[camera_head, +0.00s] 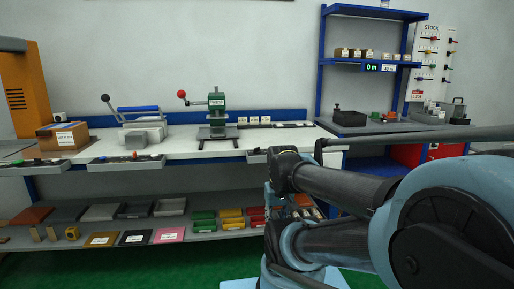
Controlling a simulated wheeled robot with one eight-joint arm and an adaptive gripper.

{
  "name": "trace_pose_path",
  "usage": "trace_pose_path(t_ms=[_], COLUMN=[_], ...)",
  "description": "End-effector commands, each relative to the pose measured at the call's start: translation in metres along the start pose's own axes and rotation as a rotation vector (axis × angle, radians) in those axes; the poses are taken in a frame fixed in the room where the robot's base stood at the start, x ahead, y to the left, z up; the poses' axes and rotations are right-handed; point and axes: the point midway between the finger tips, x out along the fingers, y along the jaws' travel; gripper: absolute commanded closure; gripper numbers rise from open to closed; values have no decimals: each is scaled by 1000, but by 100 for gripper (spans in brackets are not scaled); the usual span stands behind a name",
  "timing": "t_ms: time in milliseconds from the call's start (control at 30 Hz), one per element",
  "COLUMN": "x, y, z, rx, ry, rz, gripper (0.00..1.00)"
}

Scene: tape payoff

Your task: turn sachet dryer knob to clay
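No sachet dryer, knob marking or word "clay" can be read at this size. Small control panels line the bench's front edge: a left one (35,169) with green and red parts on it, a middle one (125,164) with small dark and red parts, and a right one (256,156) partly hidden by my arm. I cannot tell which, if any, belongs to the dryer. My arm fills the right foreground, its dark and blue links folded in front of the bench. My gripper cannot be made out.
The white bench (185,150) bears a brown box (62,136), a blue-barred machine (140,125) and a green press (217,115). An orange machine (18,88) stands left. Bins (204,221) fill the lower shelf. A blue rack (322,80) stands right. Green floor is free in front.

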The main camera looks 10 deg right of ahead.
Motion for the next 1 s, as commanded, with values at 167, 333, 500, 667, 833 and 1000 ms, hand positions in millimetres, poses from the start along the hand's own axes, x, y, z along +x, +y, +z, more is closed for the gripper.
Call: trace_pose_path(t_ms=[167,333,500,667,833,1000], x=[-6,-26,-66,-103,-137,-165], y=[0,2,6,7,5,-1], z=[4,-14,-63,-118,-180,-243], rx=[2,40,131,234,343,450], ry=[9,12,18,31,51,78], rz=[1,14,48,83,119,152], gripper=[71,71,71,71,71,71])
